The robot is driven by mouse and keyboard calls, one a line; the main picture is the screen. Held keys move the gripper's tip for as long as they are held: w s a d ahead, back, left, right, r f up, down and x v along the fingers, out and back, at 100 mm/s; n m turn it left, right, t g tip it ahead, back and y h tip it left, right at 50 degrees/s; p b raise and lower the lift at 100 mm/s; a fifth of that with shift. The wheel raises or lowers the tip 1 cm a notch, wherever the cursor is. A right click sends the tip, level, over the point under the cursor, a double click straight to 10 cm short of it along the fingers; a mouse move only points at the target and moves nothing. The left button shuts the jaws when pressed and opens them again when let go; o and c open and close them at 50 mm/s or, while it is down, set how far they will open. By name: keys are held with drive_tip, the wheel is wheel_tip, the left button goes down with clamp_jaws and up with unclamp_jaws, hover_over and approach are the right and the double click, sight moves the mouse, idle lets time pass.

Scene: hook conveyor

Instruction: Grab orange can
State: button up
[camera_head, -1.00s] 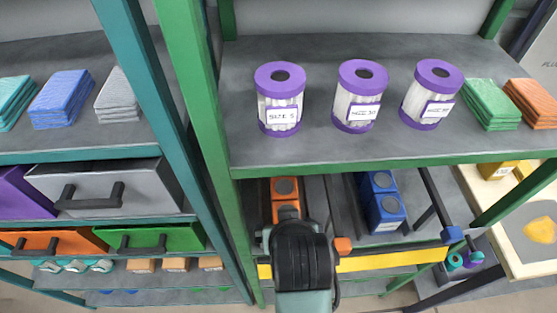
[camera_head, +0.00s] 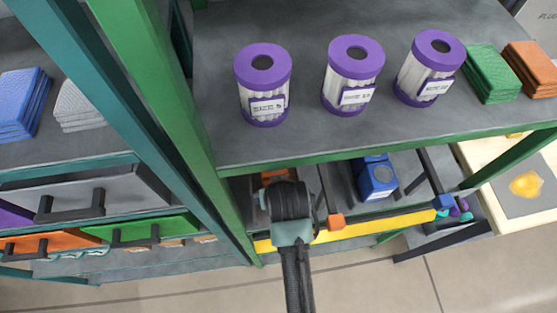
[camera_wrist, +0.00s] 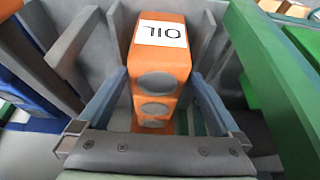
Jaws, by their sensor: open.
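In the wrist view, the orange can (camera_wrist: 158,62) has a white label reading OIL upside down. Grey ovals show on the orange surfaces below its label, apparently a row of orange cans. My gripper (camera_wrist: 158,88) is open, with one blue-grey finger on each side of the orange row. I cannot tell whether the fingers touch it. In the head view, only a bit of orange (camera_head: 277,175) shows behind my wrist, in a lane under the green-edged shelf. My fingertips are hidden there.
Blue cans (camera_head: 376,178) stand in the lane to the right, past dark dividers. A yellow bar (camera_head: 385,222) runs along the front. The green shelf edge (camera_head: 390,147) is close above my wrist, and a green post (camera_head: 150,95) stands to the left. Purple-lidded jars (camera_head: 353,75) stand on the shelf above.

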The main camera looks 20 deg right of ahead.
drive_tip(key=shift+p+x, duration=0.65)
drive_tip(key=shift+x, duration=1.95)
drive_tip(key=shift+d, duration=0.1)
clamp_jaws()
